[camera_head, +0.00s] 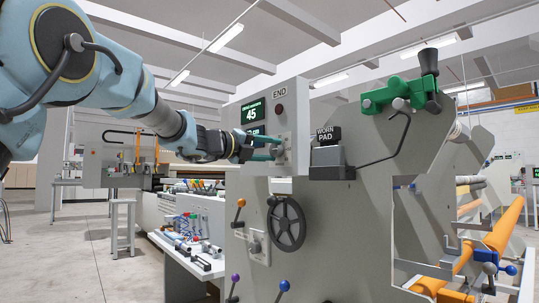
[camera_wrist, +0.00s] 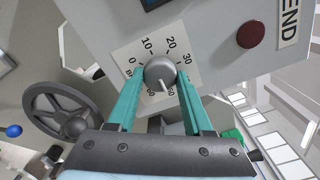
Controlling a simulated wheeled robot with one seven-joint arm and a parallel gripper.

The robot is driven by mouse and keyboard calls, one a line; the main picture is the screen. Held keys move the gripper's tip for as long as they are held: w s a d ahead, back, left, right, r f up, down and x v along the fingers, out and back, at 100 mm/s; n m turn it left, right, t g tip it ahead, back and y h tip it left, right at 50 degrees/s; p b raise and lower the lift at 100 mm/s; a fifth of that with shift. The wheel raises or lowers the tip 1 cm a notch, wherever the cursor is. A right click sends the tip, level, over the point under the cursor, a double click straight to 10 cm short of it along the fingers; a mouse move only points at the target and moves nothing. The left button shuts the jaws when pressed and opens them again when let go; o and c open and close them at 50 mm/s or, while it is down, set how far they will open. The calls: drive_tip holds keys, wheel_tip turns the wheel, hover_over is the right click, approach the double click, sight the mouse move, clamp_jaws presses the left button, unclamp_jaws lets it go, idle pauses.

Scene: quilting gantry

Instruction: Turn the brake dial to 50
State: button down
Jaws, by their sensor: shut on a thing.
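The brake dial is a round grey knob (camera_wrist: 160,70) on a pale scale plate (camera_wrist: 126,52) in the wrist view. Its white pointer is directed down and slightly right in the picture, toward the partly hidden high-number end. The marks 0, 10, 20 and 30 are readable; the lower ones are partly covered. My gripper (camera_wrist: 161,78) is shut on the knob, one teal finger on each side. In the head view my gripper (camera_head: 268,149) reaches the dial plate (camera_head: 283,138) from the left. The green display (camera_head: 252,112) above reads 45.
A dark red button (camera_wrist: 251,35) sits near the END label, also in the head view (camera_head: 279,109). A black handwheel (camera_head: 286,223) and colored-knob levers are below the dial. A grey box with a WORN PAD sign (camera_head: 327,135) stands close right of the panel.

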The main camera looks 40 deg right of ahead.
drive_tip(key=shift+f, duration=0.1)
idle(0.3)
drive_tip(key=shift+c, duration=1.5)
unclamp_jaws()
drive_tip(key=a, duration=1)
drive_tip(key=shift+w+a, duration=0.3)
drive_tip(key=shift+a, duration=0.1)
